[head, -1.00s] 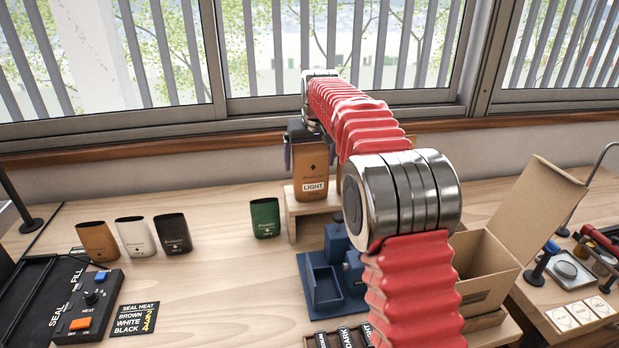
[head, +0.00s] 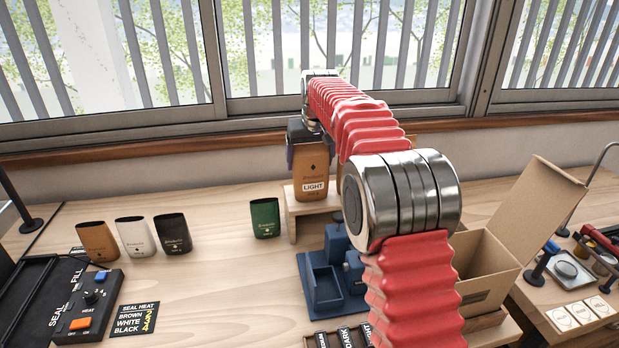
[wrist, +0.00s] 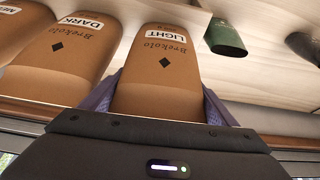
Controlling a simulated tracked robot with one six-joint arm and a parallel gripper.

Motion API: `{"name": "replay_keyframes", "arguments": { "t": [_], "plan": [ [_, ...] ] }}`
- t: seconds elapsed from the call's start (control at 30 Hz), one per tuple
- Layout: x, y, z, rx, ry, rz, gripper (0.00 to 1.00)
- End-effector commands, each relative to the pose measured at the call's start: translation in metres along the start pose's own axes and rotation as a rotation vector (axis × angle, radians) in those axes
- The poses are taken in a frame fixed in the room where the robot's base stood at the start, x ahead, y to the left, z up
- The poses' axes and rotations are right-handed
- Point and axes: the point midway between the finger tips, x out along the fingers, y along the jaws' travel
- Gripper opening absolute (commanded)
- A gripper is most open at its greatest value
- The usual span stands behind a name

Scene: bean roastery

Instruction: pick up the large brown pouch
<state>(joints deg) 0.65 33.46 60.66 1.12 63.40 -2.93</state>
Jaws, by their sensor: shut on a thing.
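The large brown pouch (head: 312,178) with a white LIGHT label stands upright on a low wooden shelf at the back of the bench. My gripper (head: 304,160) is around its upper part from above, one finger on each side. In the wrist view the same LIGHT pouch (wrist: 158,75) sits between the fingers of my gripper (wrist: 160,105), which is shut on it. A second large brown pouch labelled DARK (wrist: 62,62) stands beside it in the wrist view. My arm hides this part of the shelf in the head view.
Small brown (head: 97,241), white (head: 136,236) and black (head: 172,233) pouches stand at left, a green pouch (head: 265,218) nearer the shelf (head: 311,208). A blue fixture (head: 322,286) and an open cardboard box (head: 487,272) stand in front. Bench wood is clear at centre left.

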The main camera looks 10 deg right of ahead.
Motion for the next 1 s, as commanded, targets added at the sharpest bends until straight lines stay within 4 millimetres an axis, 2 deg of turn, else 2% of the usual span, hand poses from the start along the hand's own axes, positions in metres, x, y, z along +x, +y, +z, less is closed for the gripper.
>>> {"name": "replay_keyframes", "arguments": {
  "t": [0.3, 0.47, 1.0],
  "plan": [
    [-0.002, 0.0, -0.001, 0.0, 0.002, 0.0, 0.51],
    [-0.009, 0.0, -0.005, 0.0, 0.004, 0.0, 0.51],
    [-0.077, 0.0, -0.033, 0.0, 0.003, 0.0, 0.51]
  ]
}}
